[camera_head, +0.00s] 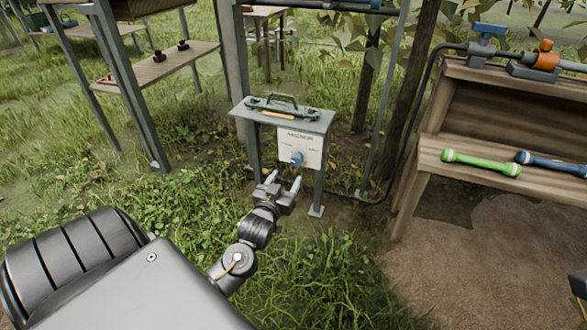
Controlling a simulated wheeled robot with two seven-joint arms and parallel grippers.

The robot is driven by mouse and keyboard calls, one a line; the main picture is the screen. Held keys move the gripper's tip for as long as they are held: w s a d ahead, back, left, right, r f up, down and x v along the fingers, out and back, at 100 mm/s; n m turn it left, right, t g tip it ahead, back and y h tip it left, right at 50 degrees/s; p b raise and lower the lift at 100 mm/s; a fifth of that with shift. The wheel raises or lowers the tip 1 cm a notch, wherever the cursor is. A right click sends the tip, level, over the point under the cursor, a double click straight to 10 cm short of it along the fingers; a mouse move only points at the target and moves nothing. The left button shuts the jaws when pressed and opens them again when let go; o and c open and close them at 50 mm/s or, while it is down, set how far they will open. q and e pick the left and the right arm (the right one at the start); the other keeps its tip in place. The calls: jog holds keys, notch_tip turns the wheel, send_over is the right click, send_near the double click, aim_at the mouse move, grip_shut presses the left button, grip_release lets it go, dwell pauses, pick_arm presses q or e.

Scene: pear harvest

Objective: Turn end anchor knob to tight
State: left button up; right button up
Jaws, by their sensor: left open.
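The blue end anchor knob (297,159) sits low on the front of a white panel (301,142) with dark printed lettering, too small to read. The panel hangs at the front of a small grey metal stand (318,122). My left gripper (284,180) is open and empty, its two fingers pointing up toward the knob from just below and in front of it. The fingers look apart from the knob. The knob's exact turn position is too small to tell. My right gripper is not clearly seen.
A green-handled tool (282,104) lies on top of the stand. To the right, a wooden bench (455,168) bears a green bar (480,162) and a blue one (552,164). A post and cable stand close right of the stand. Grass in front is open.

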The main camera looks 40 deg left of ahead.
aim_at(295, 163)
pick_arm(q)
jog(key=b+x, duration=0.2)
jog(key=x, duration=0.4)
jog(key=shift+a+f, duration=0.1)
jog(key=shift+f, duration=0.1)
jog(key=shift+b+x, duration=0.5)
jog(key=shift+x, duration=0.35)
jog(key=shift+r, duration=0.15)
jog(key=c, duration=1)
